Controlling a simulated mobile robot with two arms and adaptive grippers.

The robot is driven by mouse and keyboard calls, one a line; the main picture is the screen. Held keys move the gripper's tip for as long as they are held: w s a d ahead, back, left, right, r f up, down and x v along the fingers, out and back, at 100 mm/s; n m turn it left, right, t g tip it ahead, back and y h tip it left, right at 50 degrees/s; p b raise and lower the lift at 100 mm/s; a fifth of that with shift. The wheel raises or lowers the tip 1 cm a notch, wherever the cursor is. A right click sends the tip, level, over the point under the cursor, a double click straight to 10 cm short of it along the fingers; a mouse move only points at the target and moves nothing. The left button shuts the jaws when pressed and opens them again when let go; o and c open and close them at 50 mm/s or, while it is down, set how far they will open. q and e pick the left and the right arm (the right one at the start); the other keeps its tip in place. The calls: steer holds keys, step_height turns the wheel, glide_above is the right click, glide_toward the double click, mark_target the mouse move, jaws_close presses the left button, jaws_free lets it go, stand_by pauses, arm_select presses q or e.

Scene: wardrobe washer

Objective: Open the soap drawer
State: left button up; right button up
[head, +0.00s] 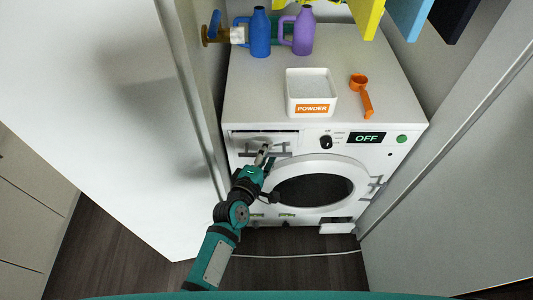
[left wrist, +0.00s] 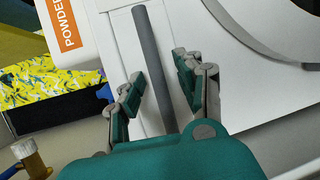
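The white washer (head: 245,95) stands in a narrow bay between panels. Its soap drawer (head: 250,138) is at the upper left of the front and looks closed. My left gripper (head: 264,156) is at the drawer's front, partly covering it. In the left wrist view, a grey bar handle (left wrist: 150,60) runs between the two fingers of my open left gripper (left wrist: 158,82). The fingers stand on either side of the bar, with a visible gap on each side. My right gripper is not in view.
On the washer top are a white powder box (head: 310,82), an orange scoop (head: 362,95), a blue jug (head: 260,35) and a purple jug (head: 303,35). A white panel (head: 130,100) stands close on the left, another (head: 450,160) on the right. The round door (head: 315,168) is below.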

arm_select(q)
jaws_close()
stand_by(0.5)
steer(key=shift+s, duration=0.1)
steer(key=s+p, duration=0.4)
steer(key=s, duration=1.2)
steer(key=shift+s, duration=0.15)
steer(key=shift+r, duration=0.1)
